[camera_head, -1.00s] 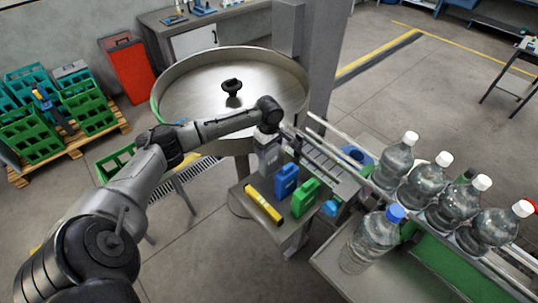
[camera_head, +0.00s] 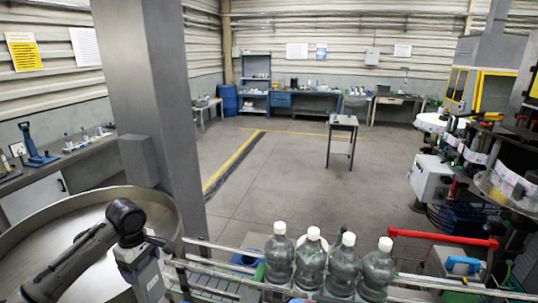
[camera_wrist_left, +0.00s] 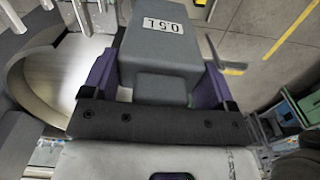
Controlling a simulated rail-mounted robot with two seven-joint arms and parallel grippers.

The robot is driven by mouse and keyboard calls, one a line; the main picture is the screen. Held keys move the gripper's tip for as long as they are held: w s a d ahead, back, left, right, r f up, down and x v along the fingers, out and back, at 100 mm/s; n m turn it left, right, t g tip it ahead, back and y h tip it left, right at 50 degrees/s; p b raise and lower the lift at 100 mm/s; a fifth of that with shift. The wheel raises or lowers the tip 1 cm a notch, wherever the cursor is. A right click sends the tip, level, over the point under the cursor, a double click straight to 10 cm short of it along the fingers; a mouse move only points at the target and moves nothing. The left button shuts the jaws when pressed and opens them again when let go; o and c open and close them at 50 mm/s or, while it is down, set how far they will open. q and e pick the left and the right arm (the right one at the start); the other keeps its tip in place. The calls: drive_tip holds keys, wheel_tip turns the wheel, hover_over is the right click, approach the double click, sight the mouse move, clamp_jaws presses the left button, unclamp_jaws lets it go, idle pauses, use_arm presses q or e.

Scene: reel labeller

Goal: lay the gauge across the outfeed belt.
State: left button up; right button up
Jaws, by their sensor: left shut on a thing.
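My left gripper (camera_head: 142,272) is at the lower left of the head view. In the left wrist view its purple fingers (camera_wrist_left: 158,82) are shut on a grey block marked "0.5 L" (camera_wrist_left: 162,52), which looks like the gauge. The block is held off any surface, near the rim of the round metal table. The outfeed belt runs along the bottom of the head view between metal guide rails (camera_head: 222,247). Several clear bottles (camera_head: 343,264) stand upright along it, to the right of my gripper. Most of the belt surface is hidden or cut off. My right gripper is not in view.
The round metal table (camera_head: 40,222) lies left of the belt, under my left arm. A grey column (camera_head: 155,110) rises just behind my gripper. A red bar (camera_head: 442,238) and the labelling machine (camera_head: 500,180) stand at right. The floor beyond the belt is mostly open.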

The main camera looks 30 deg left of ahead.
use_arm(q)
drive_tip(key=w+d+r+m+p, duration=0.25)
drive_tip(key=d+m, duration=0.35)
drive_tip(key=d, duration=0.6)
drive_tip(key=s+d+r+m+p, duration=0.2)
drive_tip(key=s+d+m, duration=0.3)
drive_tip(key=d, duration=0.6)
drive_tip(key=s+d+r+m+p, duration=0.3)
drive_tip(key=s+d+m, duration=0.3)
drive_tip(key=d, duration=0.5)
drive_tip(key=shift+s+r+m, duration=0.15)
drive_tip(key=shift+r+m, duration=0.15)
drive_tip(key=shift+m, duration=0.9)
drive_tip(key=shift+a+r, duration=0.1)
